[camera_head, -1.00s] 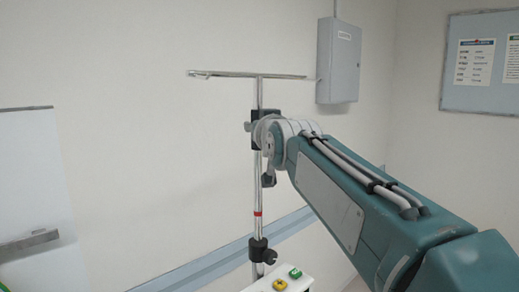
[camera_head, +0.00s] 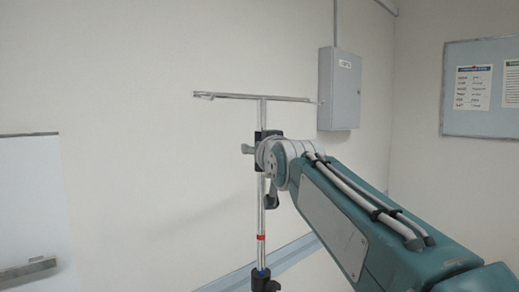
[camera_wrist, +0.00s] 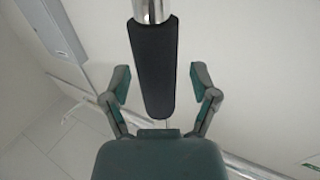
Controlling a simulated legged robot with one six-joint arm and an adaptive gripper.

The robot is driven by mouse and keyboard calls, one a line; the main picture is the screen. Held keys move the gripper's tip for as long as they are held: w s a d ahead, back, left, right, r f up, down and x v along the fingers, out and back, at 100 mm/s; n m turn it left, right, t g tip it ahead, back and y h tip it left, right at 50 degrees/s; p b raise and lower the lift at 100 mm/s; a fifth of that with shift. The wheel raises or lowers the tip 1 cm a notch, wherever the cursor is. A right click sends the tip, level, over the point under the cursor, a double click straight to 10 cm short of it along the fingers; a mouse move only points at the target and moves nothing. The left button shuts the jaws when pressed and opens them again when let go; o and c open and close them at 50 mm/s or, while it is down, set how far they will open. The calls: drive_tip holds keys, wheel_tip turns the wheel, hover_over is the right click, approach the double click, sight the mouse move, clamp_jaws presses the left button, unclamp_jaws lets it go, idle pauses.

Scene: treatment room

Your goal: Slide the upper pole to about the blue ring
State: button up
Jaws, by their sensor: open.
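The upper pole (camera_head: 262,112) is a thin chrome rod with a crossbar on top. It stands upright in the head view, with a red ring (camera_head: 261,237) lower on the stand. I cannot make out a blue ring. In the wrist view a black grip sleeve (camera_wrist: 153,65) sits on the chrome pole (camera_wrist: 151,11). My gripper (camera_wrist: 160,80) is open, with one finger on each side of the sleeve and a gap on both sides. In the head view my wrist hides part of the pole.
A dark clamp (camera_head: 262,281) is on the stand at the lower picture edge. A grey wall box (camera_head: 339,88) is behind to the right, with a notice board (camera_head: 481,88) farther right. A white panel (camera_head: 30,200) stands at the left. The wall left of the pole is clear.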

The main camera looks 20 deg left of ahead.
drive_tip(key=shift+s, duration=0.1)
drive_tip(key=v, duration=1.1)
drive_tip(key=shift+s, duration=0.35)
drive_tip(key=shift+d+f, duration=0.15)
drive_tip(key=s+d+f+m+g+h, duration=0.25)
drive_tip(key=s+d+f+h, duration=0.2)
drive_tip(key=d+f, duration=0.75)
drive_tip(key=s+d+f+m+g+h, duration=0.25)
drive_tip(key=s+d+f+h, duration=0.2)
drive_tip(key=d+f, duration=0.7)
drive_tip(key=s+d+f+m+g, duration=0.1)
drive_tip(key=s+d+f+g, duration=0.3)
drive_tip(key=s+f, duration=0.7)
drive_tip(key=shift+f+m+h, duration=0.3)
drive_tip(key=shift+f+h, duration=0.1)
drive_tip(key=shift+f, duration=0.6)
drive_tip(key=shift+c, duration=0.4)
